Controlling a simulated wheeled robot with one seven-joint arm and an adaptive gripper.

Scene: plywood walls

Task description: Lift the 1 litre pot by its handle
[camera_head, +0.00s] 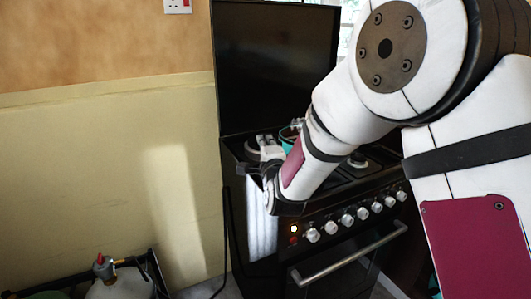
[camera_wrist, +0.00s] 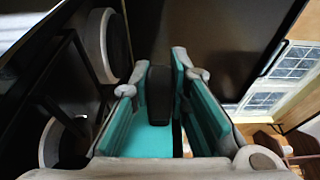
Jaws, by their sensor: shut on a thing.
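My gripper (camera_wrist: 157,82) is shut on a dark, upright bar-like piece (camera_wrist: 160,100), which looks like the pot's handle, between its two teal-padded fingers. In the head view my gripper (camera_head: 272,152) is over the left part of the hob, with my white forearm reaching down from the upper right. A small teal patch (camera_head: 288,133) shows just behind the fingers; I cannot tell whether it is a finger pad or the pot. The pot's body cannot be made out in either view. I cannot tell whether it touches the hob.
The black cooker (camera_head: 365,225) has a raised dark lid (camera_head: 275,65) behind the hob, front knobs and an oven handle (camera_head: 348,252). Round burners (camera_wrist: 112,45) lie left of my fingers in the wrist view. A gas cylinder (camera_head: 118,285) stands at lower left. A bare wall is left of the cooker.

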